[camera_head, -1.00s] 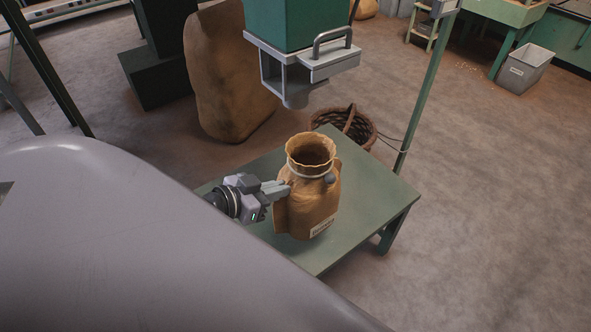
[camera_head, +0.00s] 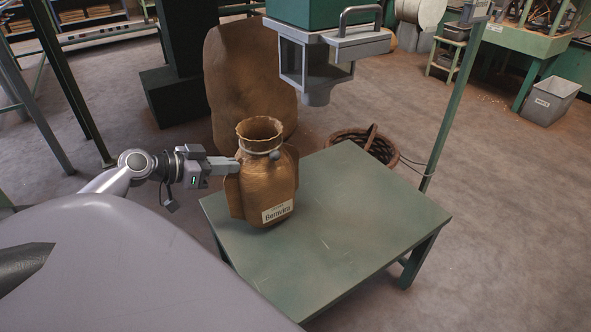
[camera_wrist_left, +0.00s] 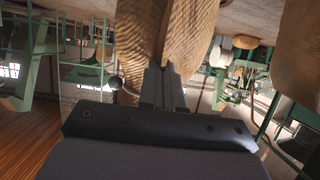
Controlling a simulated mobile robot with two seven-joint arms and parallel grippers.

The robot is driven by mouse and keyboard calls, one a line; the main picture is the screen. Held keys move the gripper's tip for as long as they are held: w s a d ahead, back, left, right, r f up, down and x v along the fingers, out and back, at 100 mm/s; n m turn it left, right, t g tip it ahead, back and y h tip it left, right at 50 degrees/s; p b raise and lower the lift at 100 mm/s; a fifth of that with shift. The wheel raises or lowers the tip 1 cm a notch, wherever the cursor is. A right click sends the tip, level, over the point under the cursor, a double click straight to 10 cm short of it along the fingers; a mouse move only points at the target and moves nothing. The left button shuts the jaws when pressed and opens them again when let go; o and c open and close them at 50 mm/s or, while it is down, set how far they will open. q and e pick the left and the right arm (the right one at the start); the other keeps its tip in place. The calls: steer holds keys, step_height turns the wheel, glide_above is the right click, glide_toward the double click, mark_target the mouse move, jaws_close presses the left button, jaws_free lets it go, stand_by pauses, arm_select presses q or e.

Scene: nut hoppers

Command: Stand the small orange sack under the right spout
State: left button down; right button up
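The small orange sack (camera_head: 268,185) is upright with an open, ruffled mouth, a tied neck and a white label. It is over the left part of the green table (camera_head: 350,225); I cannot tell whether its base touches the top. My left gripper (camera_head: 232,166) reaches its left side just below the neck. In the left wrist view the fingers (camera_wrist_left: 165,82) are close together against the sack (camera_wrist_left: 165,28), shut on its cloth. The grey spout (camera_head: 316,92) hangs above and right of the sack in the picture. My right gripper is not in view.
A big brown sack (camera_head: 250,75) stands behind the table. A wicker basket (camera_head: 365,146) sits on the floor at its back edge. A green post (camera_head: 455,95) rises by its right side. The table's middle and right are clear.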

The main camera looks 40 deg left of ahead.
mark_target(284, 149)
arm_select(q)
steer(key=w+d, duration=0.1)
steer(key=w, duration=0.4)
steer(key=w+d+b, duration=0.1)
steer(key=w+d, duration=0.1)
steer(key=w, duration=0.3)
steer(key=w+d, duration=0.1)
steer(key=w, duration=0.3)
steer(key=shift+w+d+b, duration=0.15)
steer(key=shift+w+b, duration=0.15)
steer(key=shift+w, duration=0.1)
steer(key=shift+s+f+b, duration=0.1)
steer(key=shift+f+b, duration=0.25)
steer(key=shift+f, duration=0.5)
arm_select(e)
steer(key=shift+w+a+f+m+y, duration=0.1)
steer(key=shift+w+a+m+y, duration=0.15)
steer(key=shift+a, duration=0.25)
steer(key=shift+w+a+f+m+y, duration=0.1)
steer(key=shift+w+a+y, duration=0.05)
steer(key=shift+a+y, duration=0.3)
arm_select(q)
steer(key=c, duration=1.3)
jaws_free()
steer(key=shift+s, duration=0.1)
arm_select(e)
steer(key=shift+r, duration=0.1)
